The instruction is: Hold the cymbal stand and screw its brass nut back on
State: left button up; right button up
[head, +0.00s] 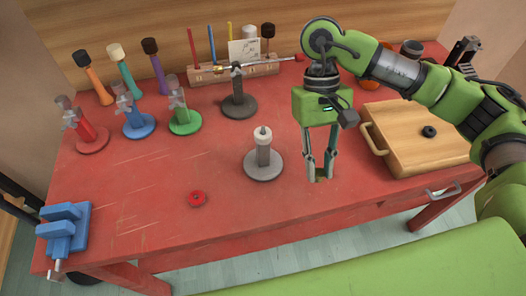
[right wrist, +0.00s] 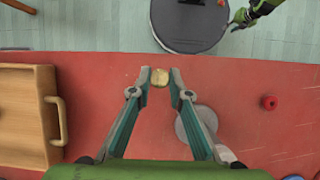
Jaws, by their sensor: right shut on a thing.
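The grey cymbal stand (head: 262,165) stands upright on the red table, with a pale washer and a short rod tip on top. My right gripper (head: 320,178) is to its right, pointing down, apart from it. In the right wrist view, the brass nut (right wrist: 160,77) sits between the fingertips of my right gripper (right wrist: 159,76), which is shut on it. The stand's round base (right wrist: 190,122) is partly hidden there behind a finger. My left gripper (right wrist: 236,20) seems to show small at the top right of that view, beyond the table edge; its jaws are unclear.
A red knob (head: 197,198) lies left of the stand. A wooden box (head: 415,145) with a dark ring on it is at the right. Red, blue and green stands, a dark stand, mallets and a rack fill the back. A blue vise (head: 63,230) is at the left corner.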

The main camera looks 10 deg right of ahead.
aim_at(263, 163)
jog(key=k+l+u, duration=0.15)
jog(key=l, duration=0.2)
jog(key=l+u, duration=0.2)
jog(key=l, duration=0.2)
jog(key=k+l+u, duration=0.3)
jog(key=l, duration=0.35)
jog(key=k, duration=0.05)
